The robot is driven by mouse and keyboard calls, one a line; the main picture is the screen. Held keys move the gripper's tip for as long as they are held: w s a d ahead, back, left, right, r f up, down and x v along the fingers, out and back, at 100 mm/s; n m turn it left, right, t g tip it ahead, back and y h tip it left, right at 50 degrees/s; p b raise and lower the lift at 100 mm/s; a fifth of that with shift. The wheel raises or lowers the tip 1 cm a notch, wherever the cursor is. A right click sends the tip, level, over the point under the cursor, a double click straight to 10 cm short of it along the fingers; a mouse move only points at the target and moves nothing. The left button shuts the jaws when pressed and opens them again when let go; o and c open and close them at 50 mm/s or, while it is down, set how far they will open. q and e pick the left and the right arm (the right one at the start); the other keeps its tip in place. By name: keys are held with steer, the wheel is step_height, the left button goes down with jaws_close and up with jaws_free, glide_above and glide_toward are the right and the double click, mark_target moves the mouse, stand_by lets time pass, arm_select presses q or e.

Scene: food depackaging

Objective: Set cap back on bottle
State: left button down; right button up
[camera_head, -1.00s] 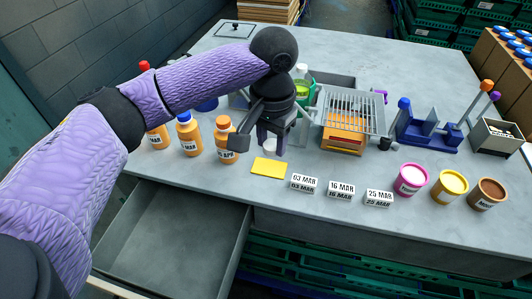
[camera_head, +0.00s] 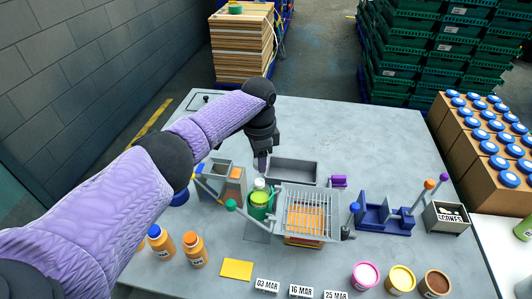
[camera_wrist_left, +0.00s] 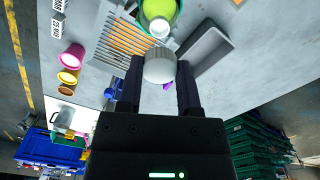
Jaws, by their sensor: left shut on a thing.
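My left gripper (camera_head: 262,165) is shut on a round white-grey cap (camera_wrist_left: 160,66), which sits between the two fingertips in the left wrist view. In the head view I cannot make out the cap apart from the fingers. The green bottle (camera_head: 260,202) stands upright with a pale, narrow neck on top, just below and in front of my left fingertips. The bottle (camera_wrist_left: 158,10) also shows at the top edge of the left wrist view, its pale neck close beyond the cap. Cap and neck look apart there. My right gripper is out of view.
A wire rack (camera_head: 312,212) stands right of the bottle, an empty grey tray (camera_head: 293,171) behind it. A grey stand (camera_head: 212,182) is at left. Orange bottles (camera_head: 195,252), date cards (camera_head: 300,291) and tubs (camera_head: 401,279) line the front.

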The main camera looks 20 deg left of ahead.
mark_target(259, 185)
arm_select(q)
steer(key=shift+w+f, duration=0.1)
steer(key=shift+w, duration=0.15)
steer(key=shift+s+f+b, duration=0.15)
steer(key=shift+f+b, duration=0.1)
steer(key=shift+b, duration=0.15)
step_height(259, 185, down, 4)
steer(key=b, duration=0.4)
steer(key=shift+s, duration=0.15)
steer(key=shift+s+f+b, duration=0.1)
steer(key=shift+f+b, duration=0.45)
steer(key=shift+f, duration=0.2)
steer(key=shift+r, duration=0.1)
steer(key=shift+p, duration=0.4)
